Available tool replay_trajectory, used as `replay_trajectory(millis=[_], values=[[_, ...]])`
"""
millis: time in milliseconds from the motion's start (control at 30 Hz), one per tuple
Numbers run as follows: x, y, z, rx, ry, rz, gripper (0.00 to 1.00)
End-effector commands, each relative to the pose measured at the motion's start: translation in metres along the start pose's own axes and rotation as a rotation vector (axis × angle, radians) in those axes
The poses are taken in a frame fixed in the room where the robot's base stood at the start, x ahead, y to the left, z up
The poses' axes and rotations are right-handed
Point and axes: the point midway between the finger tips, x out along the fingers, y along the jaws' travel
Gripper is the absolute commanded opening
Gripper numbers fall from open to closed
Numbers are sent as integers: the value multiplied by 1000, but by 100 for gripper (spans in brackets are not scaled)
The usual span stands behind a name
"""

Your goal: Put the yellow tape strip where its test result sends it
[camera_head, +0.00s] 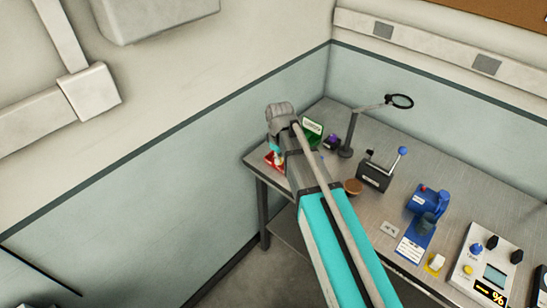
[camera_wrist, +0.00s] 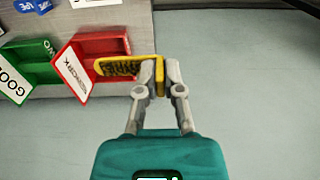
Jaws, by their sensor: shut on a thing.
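My gripper (camera_wrist: 158,78) is shut on the yellow tape strip (camera_wrist: 103,66), which has a dark, rough-looking face. The strip sticks out to the left from the fingers. In the wrist view it overlaps the red tray (camera_wrist: 118,36), whose white label seems to read "REWORK". I cannot tell whether the strip touches the tray. The fingers are beside the tray's right edge, past the table edge. A green tray (camera_wrist: 42,74) labelled "GOOD" stands left of the red one. In the head view, the red tray (camera_head: 268,159) and green tray (camera_head: 315,127) are partly hidden by my arm.
The table (camera_head: 392,208) carries a magnifier on a stand (camera_head: 347,135), a black lever device (camera_head: 374,177), a blue device (camera_head: 426,202), and a white meter with a screen (camera_head: 483,265). A brown round item (camera_head: 353,187) sits near my arm. Floor lies beyond the table edge.

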Motion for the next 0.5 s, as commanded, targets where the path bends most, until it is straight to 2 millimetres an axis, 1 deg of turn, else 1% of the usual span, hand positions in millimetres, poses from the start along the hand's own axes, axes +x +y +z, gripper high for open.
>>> replay_trajectory(millis=[167, 500], values=[[11, 12, -17, -1, 0, 0, 0], [38, 47, -64, -2, 0, 0, 0]])
